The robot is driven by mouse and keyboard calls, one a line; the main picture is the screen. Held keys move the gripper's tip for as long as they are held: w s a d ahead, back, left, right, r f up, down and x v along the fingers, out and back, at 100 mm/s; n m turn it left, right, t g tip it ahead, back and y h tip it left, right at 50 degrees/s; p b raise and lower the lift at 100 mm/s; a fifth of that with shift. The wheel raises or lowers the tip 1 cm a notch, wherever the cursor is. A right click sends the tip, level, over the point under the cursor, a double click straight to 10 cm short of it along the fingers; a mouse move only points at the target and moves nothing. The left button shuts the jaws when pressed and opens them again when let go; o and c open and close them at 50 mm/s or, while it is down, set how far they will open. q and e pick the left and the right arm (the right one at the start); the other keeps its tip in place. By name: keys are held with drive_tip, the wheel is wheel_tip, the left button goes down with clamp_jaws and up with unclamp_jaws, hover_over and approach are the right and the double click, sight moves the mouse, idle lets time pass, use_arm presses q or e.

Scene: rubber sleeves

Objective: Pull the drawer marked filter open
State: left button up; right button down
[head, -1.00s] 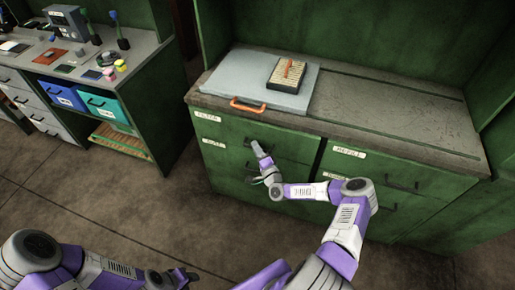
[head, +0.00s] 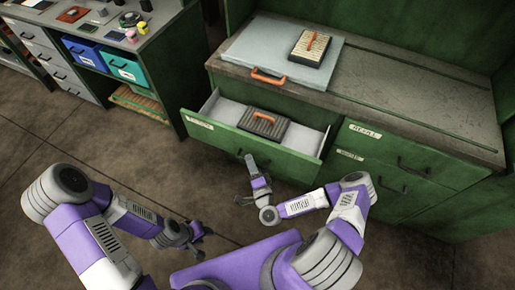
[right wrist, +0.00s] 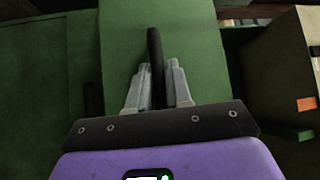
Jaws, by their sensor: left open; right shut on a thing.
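The drawer marked filter (head: 290,158) is the top left drawer of the green cabinet and stands pulled out, its pale inside showing. Its white label (head: 200,123) is small and blurred. Inside lies a dark ribbed block with an orange handle (head: 262,124). My right gripper (head: 253,168) is at the drawer front, shut on the dark drawer handle. In the right wrist view the handle (right wrist: 155,48) passes between the two grey fingers (right wrist: 156,82). My left gripper (head: 198,238) is open and empty, low over the floor, apart from the cabinet.
On the cabinet top lie a grey sheet with an orange handle (head: 240,47) and a ribbed tan block (head: 310,46). Closed drawers (head: 395,165) are to the right. A workbench with blue and teal bins (head: 122,66) stands at the left. Open floor (head: 110,140) lies before the cabinet.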

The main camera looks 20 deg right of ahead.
drive_tip(key=shift+s+a, duration=1.2)
drive_tip(key=shift+s, duration=0.05)
drive_tip(key=c, duration=1.2)
unclamp_jaws()
drive_tip(key=shift+o, duration=0.2)
